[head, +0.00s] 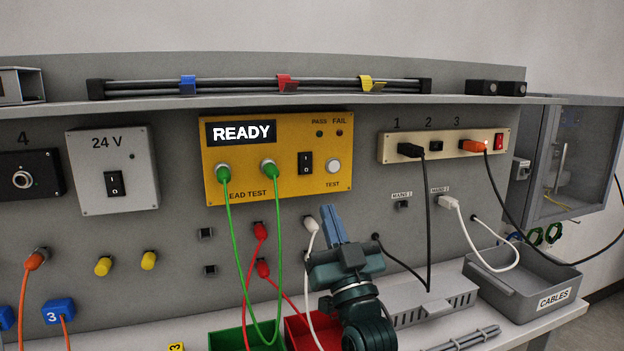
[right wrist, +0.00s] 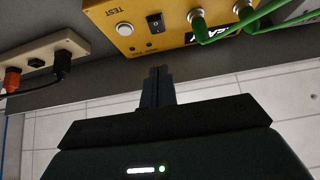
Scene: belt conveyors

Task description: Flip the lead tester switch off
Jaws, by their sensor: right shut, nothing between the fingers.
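The lead tester is a yellow box (head: 230,140) on the grey panel, with a lit display reading READY. Its black rocker switch (head: 305,163) sits right of centre, next to a round white TEST button (head: 333,166). Two green leads (head: 268,168) are plugged into its front. My right gripper (head: 333,212) is below the tester, slightly right of the switch, with its fingers shut, empty and apart from the box. In the right wrist view the switch (right wrist: 154,23) shows upside down beyond the fingertips (right wrist: 159,70). My left gripper is not in view.
A 24 V box (head: 90,165) with its own switch is at left. A power strip (head: 440,132) with plugged cables is at right. Red and white plugs hang below the tester. A grey CABLES bin (head: 500,295) and a green bin (head: 225,340) stand on the bench.

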